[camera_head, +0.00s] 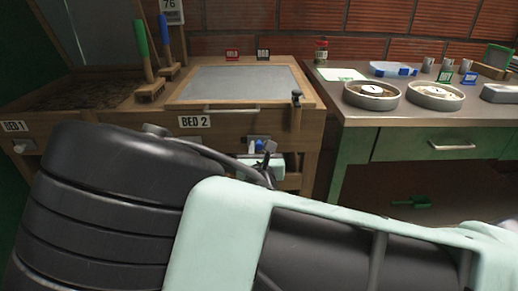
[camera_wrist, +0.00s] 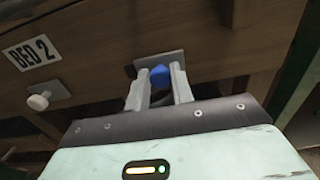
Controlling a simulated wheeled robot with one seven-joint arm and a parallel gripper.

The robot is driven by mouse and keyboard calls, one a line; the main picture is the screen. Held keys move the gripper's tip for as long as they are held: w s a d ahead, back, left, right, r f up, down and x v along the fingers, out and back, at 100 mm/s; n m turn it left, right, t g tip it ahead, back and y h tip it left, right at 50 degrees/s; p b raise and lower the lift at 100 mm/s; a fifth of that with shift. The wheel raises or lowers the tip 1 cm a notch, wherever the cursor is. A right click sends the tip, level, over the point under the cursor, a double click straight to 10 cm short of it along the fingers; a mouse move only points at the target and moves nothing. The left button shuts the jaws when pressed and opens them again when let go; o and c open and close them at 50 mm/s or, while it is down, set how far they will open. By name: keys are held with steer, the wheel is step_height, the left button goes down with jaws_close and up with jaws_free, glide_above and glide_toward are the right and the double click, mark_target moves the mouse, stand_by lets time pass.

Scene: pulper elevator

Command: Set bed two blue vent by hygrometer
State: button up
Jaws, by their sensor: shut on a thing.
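The blue vent knob (camera_head: 259,145) sits on a metal plate on the front of the wooden bed marked BED 2 (camera_head: 195,122). It also shows in the wrist view (camera_wrist: 158,76), with the BED 2 label (camera_wrist: 31,52) to its left. My gripper (camera_head: 266,152) is at the plate, its two fingers on either side of the knob in the wrist view (camera_wrist: 161,82), shut on it. The fingers hide part of the knob. A white panel reading 76 (camera_head: 172,10), perhaps the hygrometer, stands behind the bed; its smaller print is unreadable.
A pale round knob (camera_wrist: 39,101) is left of the vent plate. BED 1 (camera_head: 14,127) adjoins on the left, with blue- and green-handled tools (camera_head: 142,45) standing there. The right bench (camera_head: 340,112) holds round dishes (camera_head: 372,96). My arm covers the lower foreground.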

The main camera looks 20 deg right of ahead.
jaws_close()
steer(key=shift+w+a+r+p, duration=0.15)
steer(key=shift+a+r+p, duration=0.05)
steer(key=shift+a+p, duration=0.2)
steer(key=shift+w+a+p, duration=0.3)
steer(key=shift+a+p, duration=0.4)
steer(key=shift+a, duration=0.2)
steer(key=shift+a+f, duration=0.15)
steer(key=shift+a, duration=0.15)
steer(key=o, duration=0.7)
jaws_free()
steer(key=shift+a, duration=0.1)
steer(key=p+v, duration=0.6)
steer(key=v, duration=1.1)
steer(key=shift+s, duration=0.15)
